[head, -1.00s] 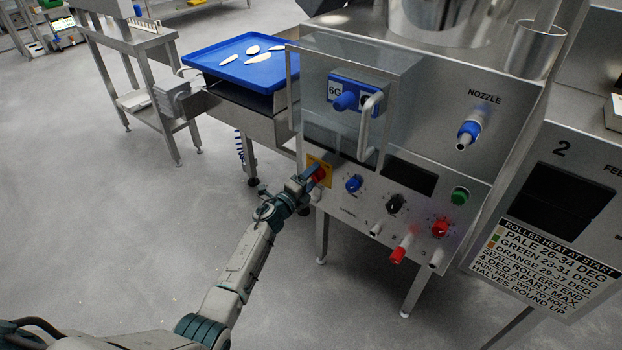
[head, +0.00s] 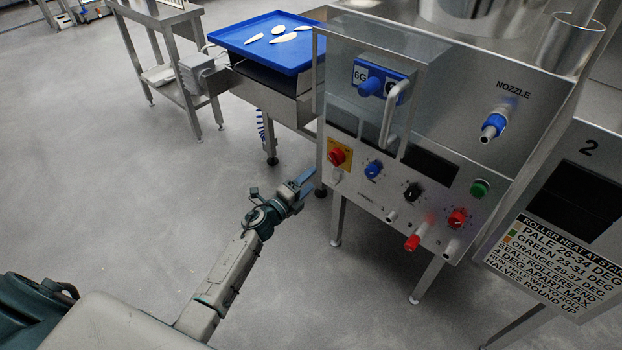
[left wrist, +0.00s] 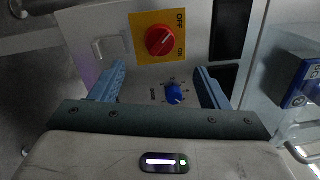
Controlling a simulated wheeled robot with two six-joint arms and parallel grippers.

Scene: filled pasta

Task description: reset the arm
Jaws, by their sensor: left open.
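My left arm reaches in from the lower left in the head view. Its gripper (head: 304,180) is in front of and below the left end of the machine's control panel, apart from it and empty. In the left wrist view the two blue fingers of the gripper (left wrist: 160,88) stand wide apart with nothing between them but the panel behind. The red rotary switch (head: 337,157) sits on a yellow plate; it also shows in the left wrist view (left wrist: 160,41), with OFF and ON lettering. My right gripper is not in view.
The steel machine has a blue knob (head: 373,169), a black knob (head: 412,191), a green button (head: 480,187) and a clear guard with a handle (head: 393,115). A blue tray (head: 304,61) with several pale pieces stands behind. The floor at left is clear.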

